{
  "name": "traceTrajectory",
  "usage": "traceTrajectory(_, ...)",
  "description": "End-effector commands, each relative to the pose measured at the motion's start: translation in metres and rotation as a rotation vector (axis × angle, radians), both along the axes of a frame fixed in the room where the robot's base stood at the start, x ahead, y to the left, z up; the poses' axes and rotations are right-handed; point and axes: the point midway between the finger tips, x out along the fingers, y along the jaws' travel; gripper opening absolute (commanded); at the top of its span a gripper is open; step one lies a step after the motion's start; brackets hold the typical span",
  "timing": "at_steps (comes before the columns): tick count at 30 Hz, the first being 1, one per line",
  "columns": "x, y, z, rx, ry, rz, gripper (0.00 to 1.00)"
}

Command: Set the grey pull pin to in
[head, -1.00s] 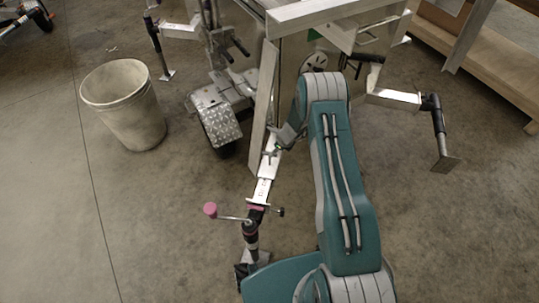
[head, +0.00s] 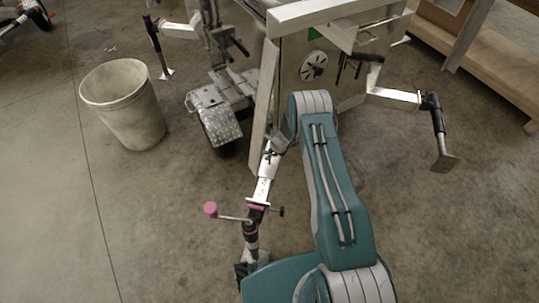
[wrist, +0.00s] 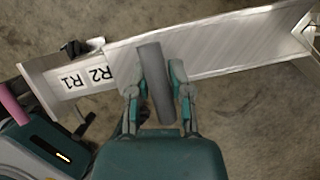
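The grey pull pin (wrist: 155,80) shows in the wrist view as a plain grey cylinder, slightly tilted, in front of the bright metal beam. My gripper (wrist: 159,64) has its two teal and grey fingers on either side of it. The fingers stand wide apart, with the pin between them; the left finger looks very close to it, and I cannot tell whether it touches. In the head view my gripper (head: 273,150) is at the upper part of the trailer's narrow drawbar, and the pin is too small to make out there.
The drawbar (wrist: 215,45) carries R1 and R2 labels, with a black knob (wrist: 75,47) beside them. A crank with a pink knob (head: 210,209) stands near the drawbar's lower end. A white bin (head: 124,104) stands left.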

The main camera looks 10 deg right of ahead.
Motion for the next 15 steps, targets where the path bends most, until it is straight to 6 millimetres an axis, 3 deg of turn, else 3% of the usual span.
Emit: traceTrajectory(15,-0.001,0.001,-0.04,0.003,0.004,-0.001,0.0)
